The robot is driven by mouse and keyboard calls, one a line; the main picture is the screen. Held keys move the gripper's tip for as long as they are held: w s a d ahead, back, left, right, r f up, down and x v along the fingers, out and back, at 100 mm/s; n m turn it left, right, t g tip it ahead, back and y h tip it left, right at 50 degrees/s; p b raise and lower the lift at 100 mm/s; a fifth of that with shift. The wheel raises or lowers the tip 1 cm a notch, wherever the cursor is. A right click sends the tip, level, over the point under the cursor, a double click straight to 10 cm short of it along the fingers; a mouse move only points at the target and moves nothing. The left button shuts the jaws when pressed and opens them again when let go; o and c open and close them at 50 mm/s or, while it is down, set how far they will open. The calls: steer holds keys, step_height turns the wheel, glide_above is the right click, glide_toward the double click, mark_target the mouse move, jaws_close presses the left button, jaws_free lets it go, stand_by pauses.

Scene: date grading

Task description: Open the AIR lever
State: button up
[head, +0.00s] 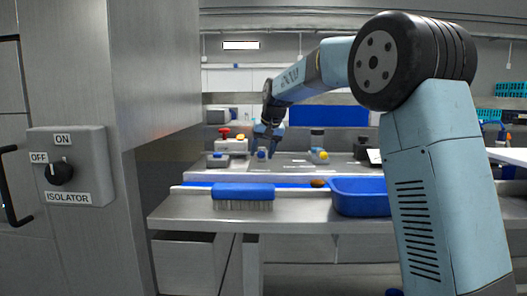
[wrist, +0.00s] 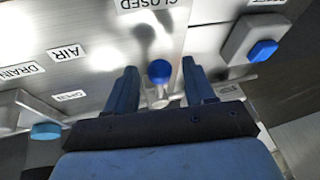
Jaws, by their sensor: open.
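In the wrist view, my gripper (wrist: 160,76) has its two blue fingers spread apart. A lever with a round blue knob (wrist: 159,70) on a pale metal stem shows between them, with space visible on both sides. The AIR label (wrist: 66,53) lies to the left on the metal panel. A CLOSED label (wrist: 147,4) is at the top, and a small OPEN label (wrist: 70,96) is at lower left. In the head view, my gripper (head: 267,141) is small, pointing down over the back of the bench; finger contact with the knob cannot be told there.
A DRAIN label (wrist: 17,74) and another blue knob (wrist: 45,131) are at left. A grey box with a blue button (wrist: 262,52) is at right. On the bench are a blue brush (head: 243,192), a blue tray (head: 362,207) and a yellow-knobbed device (head: 321,156). An ISOLATOR switch (head: 61,173) is at left.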

steer(key=shift+c, duration=0.2)
jaws_close()
